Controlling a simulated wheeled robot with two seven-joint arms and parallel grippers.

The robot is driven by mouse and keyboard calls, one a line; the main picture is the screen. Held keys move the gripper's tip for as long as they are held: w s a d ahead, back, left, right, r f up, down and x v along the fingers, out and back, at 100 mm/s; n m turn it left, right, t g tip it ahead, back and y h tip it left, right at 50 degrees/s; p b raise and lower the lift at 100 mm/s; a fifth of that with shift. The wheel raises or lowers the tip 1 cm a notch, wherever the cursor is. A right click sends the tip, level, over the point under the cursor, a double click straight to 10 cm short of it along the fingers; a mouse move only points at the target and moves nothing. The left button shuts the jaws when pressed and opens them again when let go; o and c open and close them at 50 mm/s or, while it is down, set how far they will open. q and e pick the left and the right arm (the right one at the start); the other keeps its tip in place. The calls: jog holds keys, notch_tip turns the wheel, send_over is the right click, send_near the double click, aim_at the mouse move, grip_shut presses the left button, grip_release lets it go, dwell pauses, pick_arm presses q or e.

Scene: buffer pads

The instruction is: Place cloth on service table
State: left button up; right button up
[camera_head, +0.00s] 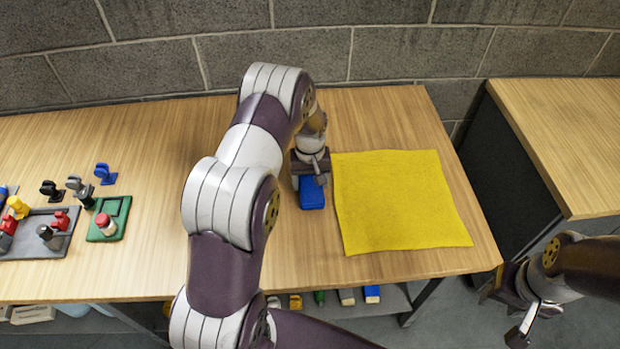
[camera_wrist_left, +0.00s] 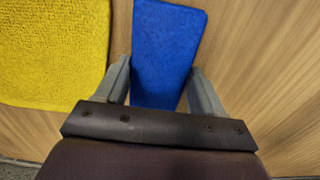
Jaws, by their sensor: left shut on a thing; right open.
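A yellow cloth (camera_head: 400,200) lies flat on the right part of the wooden table (camera_head: 150,270); its edge also shows in the left wrist view (camera_wrist_left: 50,50). A blue pad (camera_head: 312,194) is just left of the cloth. My left gripper (camera_head: 311,180) points down at it, and in the left wrist view the blue pad (camera_wrist_left: 165,45) sits between the two fingers, held. Whether the pad touches the table is hard to tell. My right gripper (camera_head: 524,325) is open and empty, low at the right, beyond the table's front right corner.
A second wooden table (camera_head: 570,120) stands at the right, with a bare top and a gap between the tables. A grey tray (camera_head: 22,243) and a green tray (camera_head: 112,212) with small stamp-like items sit at the left. A shelf below holds several small coloured blocks. A block wall is behind.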

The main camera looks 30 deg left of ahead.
aim_at(310, 183)
pick_arm(q)
jog(key=shift+f, duration=0.25)
jog(key=o, duration=1)
jog(key=shift+r, duration=0.1)
jog(key=shift+o, duration=0.2)
notch_tip(310, 183, up, 12)
jog(key=s+d+r+m, duration=0.1)
jog(key=s+d+m, duration=0.1)
jog(key=s, duration=0.4)
jog(key=s+d+r+m+t, duration=0.1)
jog(key=s+d+m, duration=0.1)
jog(key=s+d, duration=0.2)
jog(key=s+d+r+m, duration=0.2)
jog(key=s+d, duration=0.1)
jog(key=s, duration=0.6)
jog(key=shift+s+b, duration=0.3)
jog(key=shift+b, duration=0.15)
jog(key=shift+s+r+p, duration=0.1)
jog(key=shift+r+p, duration=0.5)
jog(key=shift+r, duration=0.05)
